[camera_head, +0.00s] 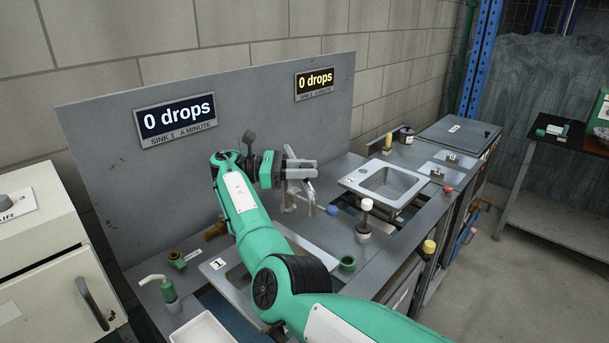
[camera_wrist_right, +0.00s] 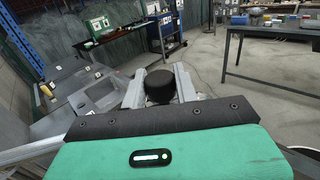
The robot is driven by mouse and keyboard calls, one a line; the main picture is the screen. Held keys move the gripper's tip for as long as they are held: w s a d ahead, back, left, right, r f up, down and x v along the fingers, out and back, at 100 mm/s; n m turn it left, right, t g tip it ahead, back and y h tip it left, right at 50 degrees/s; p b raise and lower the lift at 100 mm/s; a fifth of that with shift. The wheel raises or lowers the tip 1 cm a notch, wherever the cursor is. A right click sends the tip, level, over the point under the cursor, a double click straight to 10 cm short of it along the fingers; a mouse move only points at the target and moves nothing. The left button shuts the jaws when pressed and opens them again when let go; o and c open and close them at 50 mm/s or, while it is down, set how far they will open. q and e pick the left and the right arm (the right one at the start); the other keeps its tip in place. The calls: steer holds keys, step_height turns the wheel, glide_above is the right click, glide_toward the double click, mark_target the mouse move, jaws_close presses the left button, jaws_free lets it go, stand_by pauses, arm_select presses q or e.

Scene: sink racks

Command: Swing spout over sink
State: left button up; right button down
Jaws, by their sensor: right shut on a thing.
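My right gripper (camera_head: 302,170) reaches in over the counter between the two sinks, its metal fingers shut around the upper part of the grey metal spout (camera_head: 311,190). The lower spout shows below the fingers. In the right wrist view, a round black piece (camera_wrist_right: 160,87) sits between my right gripper's fingers (camera_wrist_right: 159,90); I cannot tell how it joins the spout. Sink 1 (camera_head: 240,274) lies at the near left, largely hidden by my right arm. Sink 2 (camera_head: 418,182), with an empty basin, lies to the right of the spout. My left gripper is not in view.
A grey back panel (camera_head: 240,95) stands behind the counter, with two signs (camera_head: 177,118) (camera_head: 315,82) each reading "0 drops".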

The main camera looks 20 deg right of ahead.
steer(key=shift+f, duration=0.15)
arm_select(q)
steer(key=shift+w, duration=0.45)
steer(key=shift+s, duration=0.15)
arm_select(e)
steer(key=c, duration=1.3)
jaws_free()
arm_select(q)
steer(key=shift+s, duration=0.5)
arm_select(e)
steer(key=shift+o, duration=1.2)
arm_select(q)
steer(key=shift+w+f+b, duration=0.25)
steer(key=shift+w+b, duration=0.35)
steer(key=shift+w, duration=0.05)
arm_select(e)
step_height(320, 180, up, 20)
